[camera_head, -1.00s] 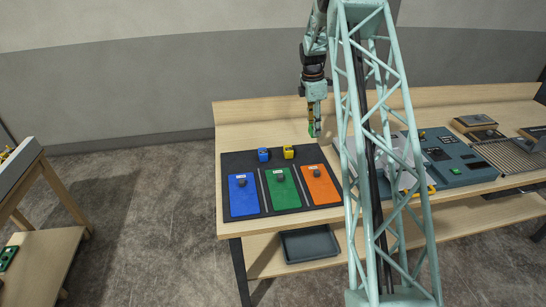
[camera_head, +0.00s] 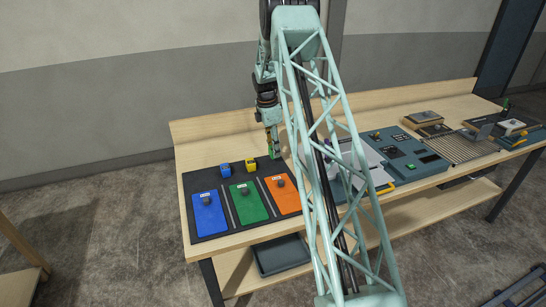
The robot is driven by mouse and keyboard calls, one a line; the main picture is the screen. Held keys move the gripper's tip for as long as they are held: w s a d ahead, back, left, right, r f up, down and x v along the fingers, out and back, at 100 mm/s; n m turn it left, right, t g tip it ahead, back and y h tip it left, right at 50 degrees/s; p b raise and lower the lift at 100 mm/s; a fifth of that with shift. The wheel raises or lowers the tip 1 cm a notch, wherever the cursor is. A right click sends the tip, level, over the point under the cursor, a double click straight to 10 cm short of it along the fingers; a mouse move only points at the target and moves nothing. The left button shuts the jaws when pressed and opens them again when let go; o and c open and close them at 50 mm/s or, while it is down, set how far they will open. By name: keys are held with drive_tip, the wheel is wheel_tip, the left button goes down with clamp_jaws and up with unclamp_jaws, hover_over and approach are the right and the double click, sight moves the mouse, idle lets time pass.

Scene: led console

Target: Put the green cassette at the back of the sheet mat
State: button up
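The dark sheet mat (camera_head: 193,185) lies on the left part of the wooden bench, with blue (camera_head: 208,222), green (camera_head: 246,212) and orange (camera_head: 285,201) sheets across its front. A blue cassette (camera_head: 226,171) and a yellow cassette (camera_head: 251,163) stand along its back strip. My gripper (camera_head: 273,144) points down by the mat's back right corner. It is shut on the green cassette (camera_head: 275,154), which is small and partly hidden by the fingers. I cannot tell whether the cassette touches the mat.
Each sheet bears a dark knob. Right of the mat, behind my lattice arm, are a pale board (camera_head: 367,157) and a blue-grey console (camera_head: 416,158). A wire rack (camera_head: 458,147) stands farther right. A grey tray (camera_head: 283,257) sits on the lower shelf. Bench behind the mat is clear.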

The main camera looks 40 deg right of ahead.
sight(271, 148)
drive_tip(key=shift+f, duration=0.2)
drive_tip(key=shift+f, duration=1.85)
drive_tip(key=shift+f, duration=0.1)
drive_tip(key=o, duration=0.9)
drive_tip(key=r, duration=0.7)
drive_tip(key=a+r, duration=0.1)
drive_tip(key=r, duration=0.2)
drive_tip(key=shift+w+r, duration=0.25)
drive_tip(key=shift+r, duration=0.05)
drive_tip(key=shift+a+r, duration=0.2)
drive_tip(key=shift+r, duration=0.55)
